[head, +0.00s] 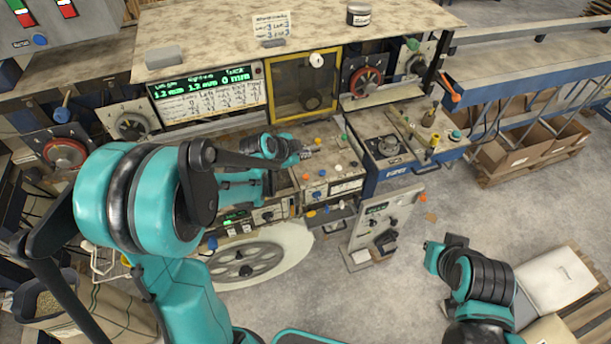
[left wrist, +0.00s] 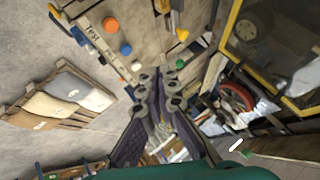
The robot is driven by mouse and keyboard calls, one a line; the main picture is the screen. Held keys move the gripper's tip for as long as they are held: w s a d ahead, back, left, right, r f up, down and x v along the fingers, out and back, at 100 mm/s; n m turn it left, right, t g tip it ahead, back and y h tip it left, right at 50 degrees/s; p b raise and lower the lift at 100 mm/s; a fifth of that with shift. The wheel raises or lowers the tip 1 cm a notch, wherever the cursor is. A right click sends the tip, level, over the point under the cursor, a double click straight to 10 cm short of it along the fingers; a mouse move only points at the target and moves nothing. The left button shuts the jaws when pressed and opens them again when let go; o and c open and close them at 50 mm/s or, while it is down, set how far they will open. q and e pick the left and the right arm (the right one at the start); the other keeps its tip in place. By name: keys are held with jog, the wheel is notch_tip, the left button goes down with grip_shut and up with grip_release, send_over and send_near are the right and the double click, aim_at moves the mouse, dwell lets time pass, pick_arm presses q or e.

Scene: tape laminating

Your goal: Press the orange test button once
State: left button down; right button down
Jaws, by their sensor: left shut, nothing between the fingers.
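The orange test button (head: 306,177) is a small round cap on the left side of a beige control panel (head: 345,176) in the head view. In the left wrist view the orange button (left wrist: 111,25) stands at the upper left of the panel, beside a blue button (left wrist: 126,48). My left gripper (head: 306,153) is over the panel's back left part, behind the orange button in the head view. In the wrist view its fingers (left wrist: 158,78) are together and empty, apart from the orange button. My right arm shows at the lower right of the head view, but I make out no fingers.
A yellow-framed window (head: 270,92) and a green display (head: 206,83) are behind the panel. A blue-sided unit (head: 400,172) stands to its right.

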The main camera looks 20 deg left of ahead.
aim_at(304, 178)
pick_arm(q)
notch_tip(304, 178, down, 8)
jog(key=b, duration=0.6)
jog(key=shift+f+b, duration=0.35)
jog(key=shift+b, duration=0.05)
dwell(0.9)
jog(key=shift+f+b, duration=0.4)
jog(key=shift+b, duration=0.05)
jog(key=shift+f+b, duration=0.55)
jog(key=shift+b, duration=0.05)
dwell(0.5)
dwell(0.3)
jog(key=shift+r+p, duration=0.75)
jog(key=shift+r, duration=0.25)
